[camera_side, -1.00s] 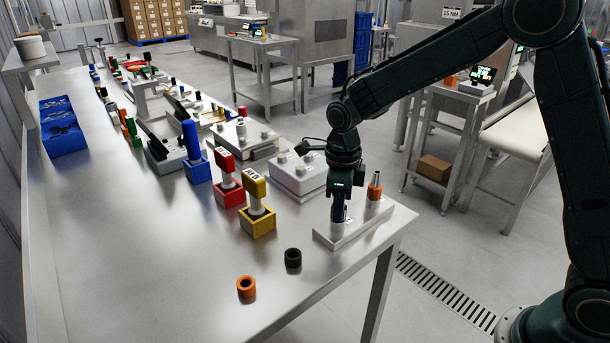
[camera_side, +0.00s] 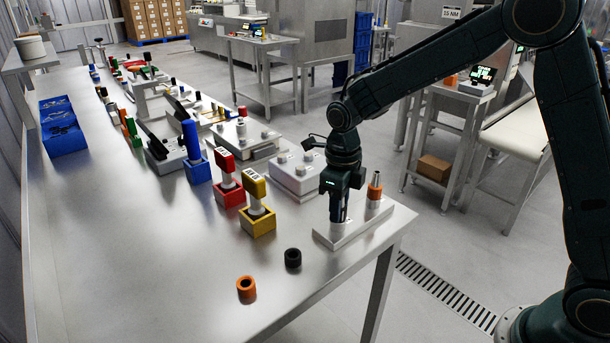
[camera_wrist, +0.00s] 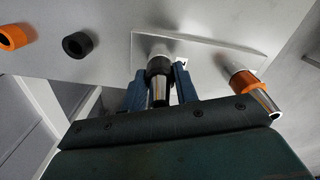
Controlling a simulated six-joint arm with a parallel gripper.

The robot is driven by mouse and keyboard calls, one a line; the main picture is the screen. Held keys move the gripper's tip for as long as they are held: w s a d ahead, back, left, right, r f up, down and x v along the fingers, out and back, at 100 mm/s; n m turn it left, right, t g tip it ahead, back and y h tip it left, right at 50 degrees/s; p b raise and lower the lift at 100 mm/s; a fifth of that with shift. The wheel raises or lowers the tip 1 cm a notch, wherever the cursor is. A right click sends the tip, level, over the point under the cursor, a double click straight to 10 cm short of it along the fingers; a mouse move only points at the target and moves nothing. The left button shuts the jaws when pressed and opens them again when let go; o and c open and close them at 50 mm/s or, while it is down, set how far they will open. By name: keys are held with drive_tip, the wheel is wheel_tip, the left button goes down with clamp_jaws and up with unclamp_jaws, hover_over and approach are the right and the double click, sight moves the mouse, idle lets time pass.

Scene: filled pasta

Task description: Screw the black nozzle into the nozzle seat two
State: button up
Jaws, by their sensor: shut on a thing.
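The black nozzle (camera_wrist: 160,66), a dark collar with a shiny metal tip, stands upright at one end of a pale seat plate (camera_wrist: 207,50). My gripper (camera_wrist: 160,82) has a blue finger on each side of it and is shut on it. In the side view my gripper (camera_side: 339,212) points straight down at the near-left end of the plate (camera_side: 352,234) and hides most of the black nozzle. The seat under it is hidden. An orange-collared nozzle (camera_side: 375,187) stands upright at the plate's other end; it also shows in the wrist view (camera_wrist: 244,82).
A loose black ring (camera_side: 293,258) and a loose orange ring (camera_side: 246,289) lie on the bench left of the plate. Yellow (camera_side: 257,222) and red (camera_side: 229,192) holders with tools and a grey block (camera_side: 297,177) stand behind. The bench's front left is clear.

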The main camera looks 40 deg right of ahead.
drive_tip(key=o, duration=1.2)
drive_tip(key=shift+c, duration=0.2)
drive_tip(key=n, duration=0.3)
drive_tip(key=shift+n, duration=0.4)
drive_tip(key=n, duration=0.3)
drive_tip(key=shift+n, duration=2.4)
